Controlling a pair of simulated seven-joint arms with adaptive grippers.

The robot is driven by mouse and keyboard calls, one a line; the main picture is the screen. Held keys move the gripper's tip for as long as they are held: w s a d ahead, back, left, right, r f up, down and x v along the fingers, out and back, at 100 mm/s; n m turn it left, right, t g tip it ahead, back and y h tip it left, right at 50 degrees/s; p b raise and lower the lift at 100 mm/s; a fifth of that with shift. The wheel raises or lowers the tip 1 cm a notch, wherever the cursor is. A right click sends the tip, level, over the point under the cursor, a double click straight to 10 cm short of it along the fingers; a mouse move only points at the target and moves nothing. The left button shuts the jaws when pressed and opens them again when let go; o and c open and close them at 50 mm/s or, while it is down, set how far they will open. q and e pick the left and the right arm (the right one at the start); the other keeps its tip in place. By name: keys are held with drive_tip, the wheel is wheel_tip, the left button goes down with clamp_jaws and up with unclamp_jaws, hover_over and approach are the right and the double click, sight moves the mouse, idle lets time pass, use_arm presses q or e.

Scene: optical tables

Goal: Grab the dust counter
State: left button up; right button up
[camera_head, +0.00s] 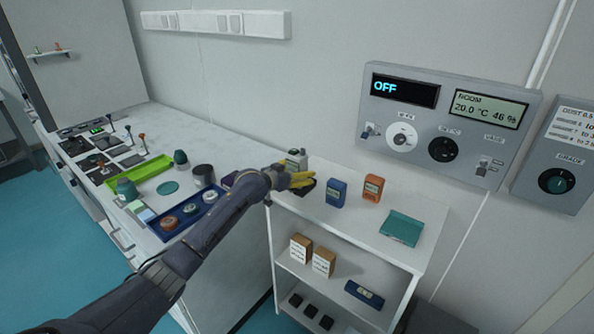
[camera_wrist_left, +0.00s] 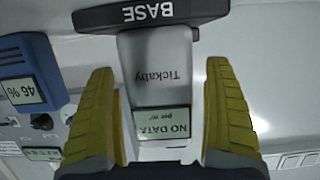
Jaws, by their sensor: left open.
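A light grey handheld device with a "NO DATA per m³" display, apparently the dust counter (camera_wrist_left: 155,85), fills the middle of the left wrist view, upside down. It stands in a dark holder marked BASE (camera_wrist_left: 150,14). In the head view, the dust counter's top (camera_head: 296,157) shows just behind my left gripper (camera_head: 302,180), at the left end of the white shelf top. My left gripper (camera_wrist_left: 160,72) is open. Its yellow fingers lie on either side of the device; a gap shows at the left finger, and contact on the right is unclear. My right gripper is not in view.
A blue device (camera_head: 337,192), an orange device (camera_head: 373,187) and a teal case (camera_head: 402,228) stand on the same shelf top (camera_head: 345,222). A control panel (camera_head: 445,120) is on the wall behind. A blue tray (camera_head: 188,213) lies under my left forearm's side.

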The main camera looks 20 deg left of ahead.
use_arm(q)
drive_tip(key=shift+w, duration=0.1)
drive_tip(key=shift+c, duration=0.4)
drive_tip(key=c, duration=1.6)
